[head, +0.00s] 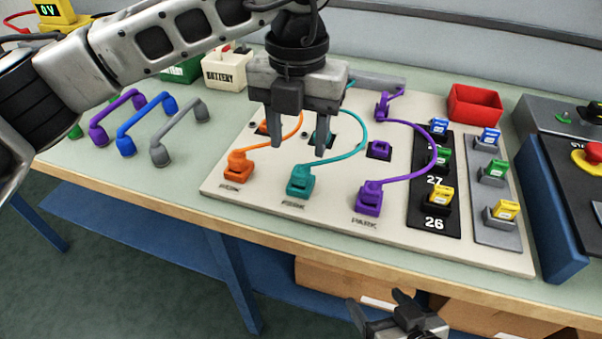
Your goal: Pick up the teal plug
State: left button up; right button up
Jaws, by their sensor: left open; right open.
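The teal plug (301,180) sits upright on the light board at its front PARK spot, between the orange plug (239,164) and the purple plug (370,196). A teal cable (359,140) curves from it toward the back of the board. My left gripper (298,148) is open and points down, in the picture just above and behind the teal plug. Its fingers look empty and partly hide a dark socket (322,137) behind them. My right gripper (398,307) is open and empty at the bottom edge, in front of the table.
Purple, blue and grey handles (182,130) stand at the left. Number panels (437,222) with coloured blocks lie on the board's right. A red tray (474,105) is behind them, and a console with a red button (591,154) stands at far right. Cardboard boxes are below the table.

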aim_at(301, 169)
pick_arm(q)
jog(key=shift+d+f+p, duration=0.2)
jog(key=shift+f+p, duration=0.1)
jog(key=shift+f, duration=2.45)
grip_shut()
